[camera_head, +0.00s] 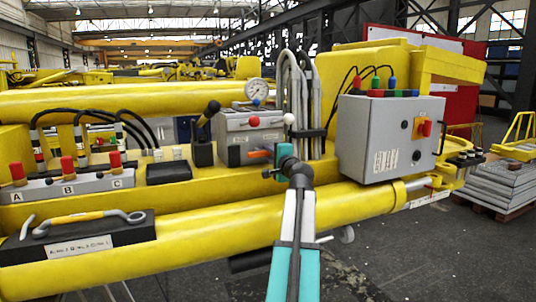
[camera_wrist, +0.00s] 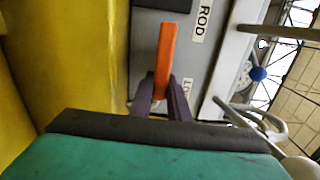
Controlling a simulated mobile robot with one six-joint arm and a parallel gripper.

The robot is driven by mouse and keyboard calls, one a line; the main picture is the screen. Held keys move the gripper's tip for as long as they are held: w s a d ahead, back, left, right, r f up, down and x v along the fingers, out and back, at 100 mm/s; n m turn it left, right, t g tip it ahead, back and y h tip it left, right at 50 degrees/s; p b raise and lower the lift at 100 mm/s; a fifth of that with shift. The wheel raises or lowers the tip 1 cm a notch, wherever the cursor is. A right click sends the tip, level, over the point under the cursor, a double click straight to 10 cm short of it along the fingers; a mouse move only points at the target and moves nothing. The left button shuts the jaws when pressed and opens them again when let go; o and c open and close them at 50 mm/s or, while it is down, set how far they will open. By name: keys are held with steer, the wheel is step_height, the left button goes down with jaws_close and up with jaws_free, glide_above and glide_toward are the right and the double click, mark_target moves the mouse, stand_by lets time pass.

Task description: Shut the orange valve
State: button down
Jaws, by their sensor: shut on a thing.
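The orange valve (camera_head: 260,154) is a small bar handle low on the front of a grey valve box (camera_head: 238,124). In the head view it points left out of my gripper (camera_head: 279,155), roughly level. In the wrist view the orange handle (camera_wrist: 165,50) stands between the dark fingers of my gripper (camera_wrist: 163,98), which are shut on its near end. A label reading ROD (camera_wrist: 201,20) and a partly hidden label sit beside it on the grey face. My arm covers the area just right of the handle in the head view.
A pressure gauge (camera_head: 257,89) and red knob (camera_head: 254,121) are above the valve. A black lever (camera_head: 207,116) stands left, grey hoses (camera_head: 294,85) rise right. A grey cabinet (camera_head: 388,138) with a red switch is further right. A yellow boom (camera_head: 180,240) runs below.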

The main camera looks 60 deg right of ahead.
steer(key=c, duration=1.7)
jaws_free()
steer(key=shift+w+r, duration=0.1)
steer(key=shift+w, duration=0.05)
steer(key=shift+s, duration=0.2)
steer(key=shift+b+v, duration=0.35)
steer(key=shift+v, duration=0.65)
steer(key=b+v, duration=0.2)
steer(key=v, duration=0.9)
steer(key=shift+s+a+b, duration=0.15)
steer(key=shift+a+b, duration=0.15)
